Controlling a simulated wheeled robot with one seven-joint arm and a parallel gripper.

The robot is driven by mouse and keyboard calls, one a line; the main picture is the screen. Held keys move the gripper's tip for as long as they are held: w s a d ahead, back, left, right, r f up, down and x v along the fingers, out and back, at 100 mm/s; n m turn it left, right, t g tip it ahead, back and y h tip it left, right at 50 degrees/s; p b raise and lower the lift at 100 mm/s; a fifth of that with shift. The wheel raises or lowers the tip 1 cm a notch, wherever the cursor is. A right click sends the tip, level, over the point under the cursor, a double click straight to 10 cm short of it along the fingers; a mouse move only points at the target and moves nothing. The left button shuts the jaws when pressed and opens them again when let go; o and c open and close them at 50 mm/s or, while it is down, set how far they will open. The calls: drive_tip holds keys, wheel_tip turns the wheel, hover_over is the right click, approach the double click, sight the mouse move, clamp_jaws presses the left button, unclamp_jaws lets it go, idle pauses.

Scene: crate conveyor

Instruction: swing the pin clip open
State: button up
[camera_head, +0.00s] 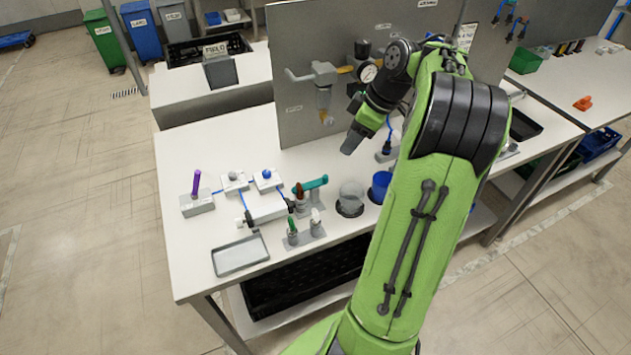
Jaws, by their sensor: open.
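I cannot make out the pin clip for certain; the small fittings on the bench are too small to tell apart. My green arm reaches over the bench from the lower right, and my gripper (350,142) hangs tilted above the tabletop, in front of the grey panel. It is open, with nothing seen in it, and apart from the bench items. A white fixture (264,207) with blue-knobbed blocks and blue tubing stands left of centre. A teal-handled part (311,186) stands at its right. A gauge with pipe fittings (367,73) sits on the panel, partly behind my arm.
The white bench (190,250) also bears a grey tray (240,256), a block with a purple pen-like stick (197,183), a clear beaker (351,194) and a blue cup (380,188). The grey panel (290,115) stands behind.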

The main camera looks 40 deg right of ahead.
sight(325, 176)
drive_tip(key=b+x, duration=0.4)
drive_tip(key=x, duration=1)
drive_tip(key=shift+f, duration=0.3)
clamp_jaws()
